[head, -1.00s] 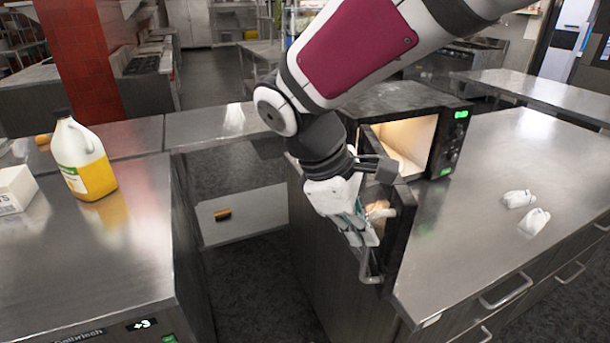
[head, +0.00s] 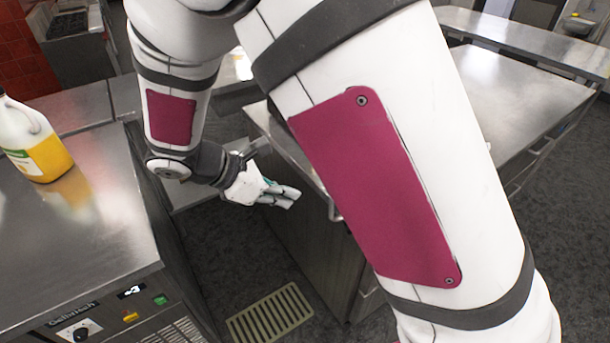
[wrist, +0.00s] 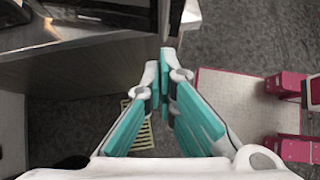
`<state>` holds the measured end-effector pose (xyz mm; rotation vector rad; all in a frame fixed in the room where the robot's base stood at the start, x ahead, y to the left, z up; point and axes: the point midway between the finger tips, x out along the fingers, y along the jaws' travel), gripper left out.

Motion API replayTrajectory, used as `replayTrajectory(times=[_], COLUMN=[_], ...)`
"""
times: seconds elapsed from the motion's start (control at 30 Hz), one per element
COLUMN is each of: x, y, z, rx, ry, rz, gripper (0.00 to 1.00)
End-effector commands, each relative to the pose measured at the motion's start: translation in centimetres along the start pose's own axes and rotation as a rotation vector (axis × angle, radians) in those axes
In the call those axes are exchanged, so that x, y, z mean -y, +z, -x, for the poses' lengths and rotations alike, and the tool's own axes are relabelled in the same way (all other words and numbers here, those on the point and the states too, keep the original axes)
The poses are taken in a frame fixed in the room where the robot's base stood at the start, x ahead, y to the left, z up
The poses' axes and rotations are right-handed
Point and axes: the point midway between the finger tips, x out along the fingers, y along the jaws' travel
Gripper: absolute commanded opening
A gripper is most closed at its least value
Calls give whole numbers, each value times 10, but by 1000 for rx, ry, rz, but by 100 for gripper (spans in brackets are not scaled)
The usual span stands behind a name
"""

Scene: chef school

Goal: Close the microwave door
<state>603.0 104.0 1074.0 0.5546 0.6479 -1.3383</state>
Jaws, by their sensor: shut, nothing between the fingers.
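My gripper (head: 288,196) is shut and empty, low beside the steel counter (head: 500,75) on the right. Its fingers point right in the head view. In the wrist view my gripper (wrist: 166,68) has its teal-padded fingers drawn together with nothing between them. The microwave and its door are hidden behind my arm in the head view. In the wrist view a dark upright panel (wrist: 171,18) with a pale edge stands just beyond the fingertips; it may be the open door. I cannot tell whether the fingers touch it.
A steel counter (head: 80,225) stands on the left, bearing a jug (head: 38,145) of yellow liquid. Between the counters is a dark floor with a slatted grate (head: 270,315). The right counter's front edge and handles lie close to my arm.

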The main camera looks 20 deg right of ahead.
Motion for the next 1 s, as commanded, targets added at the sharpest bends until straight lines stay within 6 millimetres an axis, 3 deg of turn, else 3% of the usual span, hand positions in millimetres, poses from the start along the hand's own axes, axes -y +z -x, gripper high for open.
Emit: replayTrajectory(times=[0.2,0.4,1.0], x=[3,2,0], y=[1,22,30], z=[-43,-59,-68], rx=[3,-1,-2], ry=[-5,-2,2], rz=[1,-4,-1], gripper=[0,0,0])
